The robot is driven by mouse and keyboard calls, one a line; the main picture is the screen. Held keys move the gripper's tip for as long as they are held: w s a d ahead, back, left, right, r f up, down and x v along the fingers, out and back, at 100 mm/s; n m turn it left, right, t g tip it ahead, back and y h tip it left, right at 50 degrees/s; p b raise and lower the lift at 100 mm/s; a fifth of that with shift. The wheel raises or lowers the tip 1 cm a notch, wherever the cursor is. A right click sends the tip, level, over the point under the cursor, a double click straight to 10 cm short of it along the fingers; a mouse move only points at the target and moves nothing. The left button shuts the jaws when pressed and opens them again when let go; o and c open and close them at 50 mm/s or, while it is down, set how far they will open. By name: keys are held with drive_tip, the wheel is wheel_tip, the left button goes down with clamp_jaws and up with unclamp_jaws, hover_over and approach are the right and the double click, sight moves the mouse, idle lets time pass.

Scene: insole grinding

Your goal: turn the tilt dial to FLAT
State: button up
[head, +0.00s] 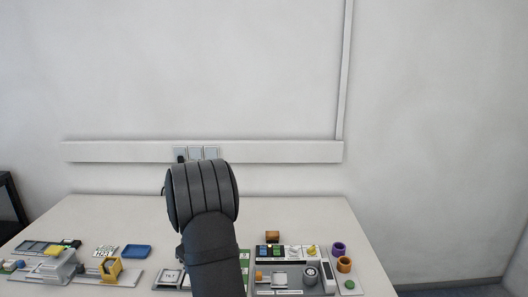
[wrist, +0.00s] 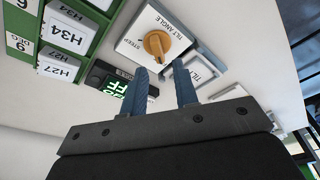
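The tilt dial (wrist: 157,44) is an orange knob on a white plate marked TILT ANGLE, near the top middle of the wrist view. The word STEEP shows beside it; I cannot read a FLAT mark. My gripper (wrist: 160,68) is open, with its two blue fingers apart and nothing between them. In the picture the fingertips lie just below the knob, and I cannot tell how far they are from it. In the head view my dark arm hides the gripper and the dial.
A dark display with green digits (wrist: 112,85) and a white TILT plate (wrist: 199,68) are close by. In the head view, a grey machine panel (head: 312,290) and blue tray (head: 137,251) sit on the table (head: 110,212).

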drive_tip(key=shift+s+d+f, duration=0.15)
drive_tip(key=shift+d, duration=0.1)
idle(0.5)
drive_tip(key=shift+f, duration=1.7)
drive_tip(key=shift+r, duration=0.15)
idle(0.3)
clamp_jaws()
unclamp_jaws()
drive_tip(key=shift+r, duration=3.5)
